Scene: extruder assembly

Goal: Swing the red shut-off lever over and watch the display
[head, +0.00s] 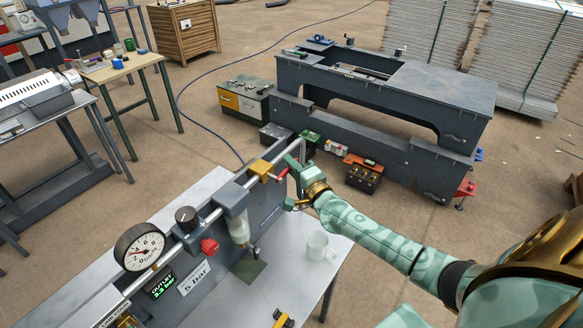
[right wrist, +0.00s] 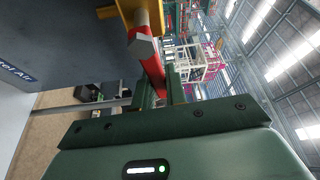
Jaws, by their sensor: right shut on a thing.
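The red shut-off lever (head: 283,174) sticks out from a yellow valve body (head: 262,171) on the pipe along the top of a grey panel. My right gripper (head: 292,180) is at the lever, partly hiding it. In the right wrist view the red lever (right wrist: 151,66) runs from the yellow valve body (right wrist: 118,13) down between the fingers, which are shut on it. The display (head: 160,285) shows green text, seemingly "OUTLET 3.3 bar". A round dial gauge (head: 139,247) stands above it. My left gripper is not in view.
A "5 bar" sign (head: 194,278), a black knob (head: 187,219) and a red knob (head: 209,246) are on the panel. A yellow-and-black object (head: 283,319) lies at the bench's front.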

